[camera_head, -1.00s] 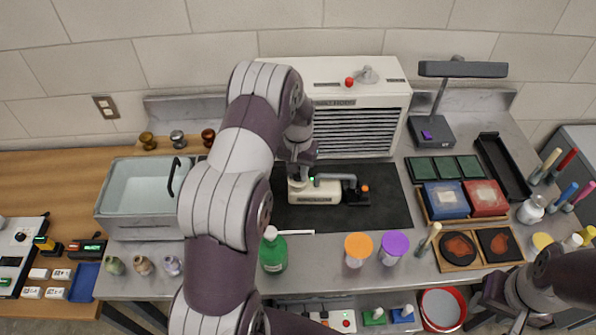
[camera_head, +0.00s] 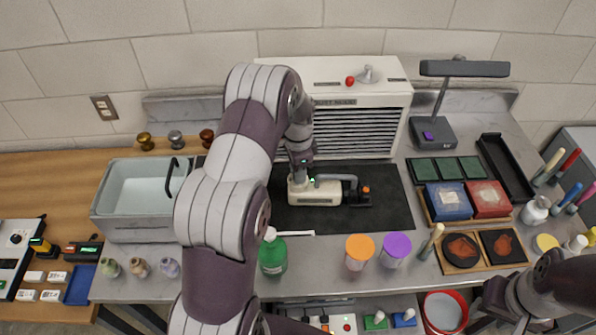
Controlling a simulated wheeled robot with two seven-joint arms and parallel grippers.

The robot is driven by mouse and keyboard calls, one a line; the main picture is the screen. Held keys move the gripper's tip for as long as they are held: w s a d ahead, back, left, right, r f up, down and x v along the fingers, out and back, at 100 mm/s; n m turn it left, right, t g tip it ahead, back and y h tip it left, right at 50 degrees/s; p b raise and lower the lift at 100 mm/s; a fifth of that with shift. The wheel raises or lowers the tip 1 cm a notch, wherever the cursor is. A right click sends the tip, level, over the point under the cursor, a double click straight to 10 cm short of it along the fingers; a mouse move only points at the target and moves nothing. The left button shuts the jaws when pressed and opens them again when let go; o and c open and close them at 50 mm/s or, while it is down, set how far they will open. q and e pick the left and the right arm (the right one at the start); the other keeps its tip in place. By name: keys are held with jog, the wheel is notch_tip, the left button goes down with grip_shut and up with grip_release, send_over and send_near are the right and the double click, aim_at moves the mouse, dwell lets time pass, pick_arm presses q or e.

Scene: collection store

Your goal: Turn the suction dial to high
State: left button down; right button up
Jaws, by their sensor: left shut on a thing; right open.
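A cream dust hood (camera_head: 390,100) with dark louvres stands against the back wall. On its top sit a grey dial-like knob with a raised grip (camera_head: 367,74) and a red knob (camera_head: 350,81); the dial's setting marks are too small to read. My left gripper (camera_head: 300,181) points down in front of the hood, at the left part of a small cream device (camera_head: 318,197) with a grey arm and an orange knob. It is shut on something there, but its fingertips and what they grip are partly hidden. My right gripper (camera_head: 490,303) is open at the lower right, partly cut off.
The cream device stands on a dark mat (camera_head: 390,215). A grey basin (camera_head: 135,229) is at left. A green bottle (camera_head: 272,255), an orange-lidded cup (camera_head: 358,248) and a purple-lidded cup (camera_head: 396,245) stand in front. A lamp (camera_head: 463,69) and trays of blocks are at right.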

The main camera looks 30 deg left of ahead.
pick_arm(q)
jog(key=m, duration=0.4)
jog(key=shift+m, duration=0.3)
jog(key=shift+m+b, duration=0.4)
jog(key=shift+m, duration=1.9)
jog(key=c, duration=0.9)
grip_release()
notch_tip(320, 180, up, 13)
jog(key=p, duration=0.2)
